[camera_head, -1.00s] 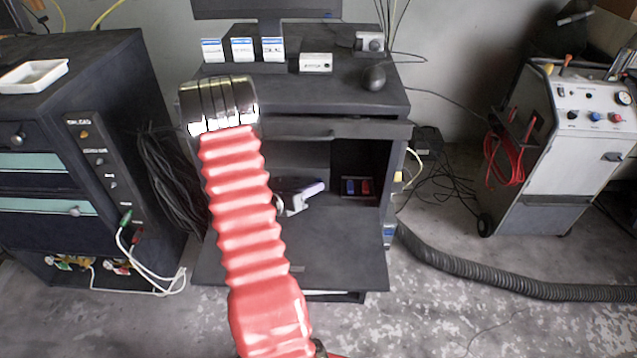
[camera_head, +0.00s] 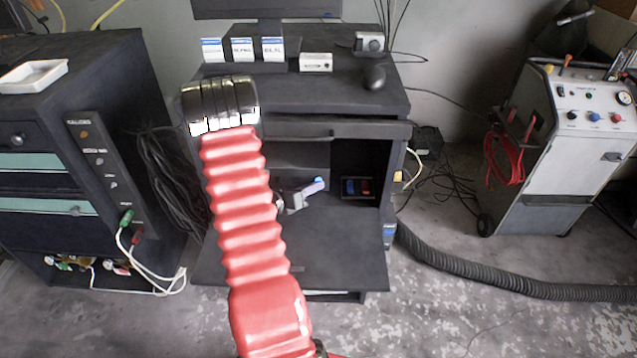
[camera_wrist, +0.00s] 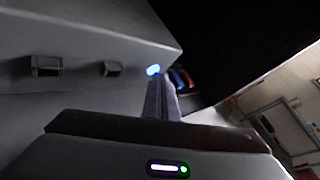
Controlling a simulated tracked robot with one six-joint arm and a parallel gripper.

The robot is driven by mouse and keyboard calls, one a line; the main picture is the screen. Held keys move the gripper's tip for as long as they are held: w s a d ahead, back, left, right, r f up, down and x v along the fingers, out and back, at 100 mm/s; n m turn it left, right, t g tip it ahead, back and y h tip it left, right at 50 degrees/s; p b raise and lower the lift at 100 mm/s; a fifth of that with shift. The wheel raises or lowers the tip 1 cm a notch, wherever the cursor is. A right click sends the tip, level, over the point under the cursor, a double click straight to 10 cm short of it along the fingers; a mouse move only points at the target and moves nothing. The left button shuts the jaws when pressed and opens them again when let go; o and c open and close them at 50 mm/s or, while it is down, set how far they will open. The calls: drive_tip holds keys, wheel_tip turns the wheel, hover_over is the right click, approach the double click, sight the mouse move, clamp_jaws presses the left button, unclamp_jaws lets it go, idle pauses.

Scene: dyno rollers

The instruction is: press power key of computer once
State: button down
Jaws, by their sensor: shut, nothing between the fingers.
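In the wrist view a pale grey box, which looks like the computer (camera_wrist: 75,90), fills the left side. A small blue lit spot, which looks like its power key (camera_wrist: 153,70), is near its right edge. My gripper (camera_wrist: 162,85) is shut and empty, its fingertips just below and right of the blue spot. Whether they touch it cannot be told. In the head view my gripper (camera_head: 298,197) is inside the open cabinet (camera_head: 345,245), partly hidden behind my red arm. The computer cannot be made out in the head view.
Red and blue switches (camera_head: 358,187) sit at the right inside the cabinet. A monitor (camera_head: 266,10), small labelled boxes and a dark mouse (camera_head: 375,77) are above. A dark cabinet with cables (camera_head: 60,130) stands left. A wheeled machine (camera_head: 590,130) and a hose (camera_head: 500,285) are right.

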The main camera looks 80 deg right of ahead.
sight(313, 212)
drive_tip(key=shift+s+a, duration=0.15)
drive_tip(key=shift+a, duration=0.65)
drive_tip(key=shift+s+a, duration=0.2)
drive_tip(key=shift+a, duration=0.6)
drive_tip(key=shift+s+a, duration=0.15)
drive_tip(key=shift+a, duration=0.7)
drive_tip(key=shift+s+a, duration=0.2)
drive_tip(key=shift+a, duration=0.6)
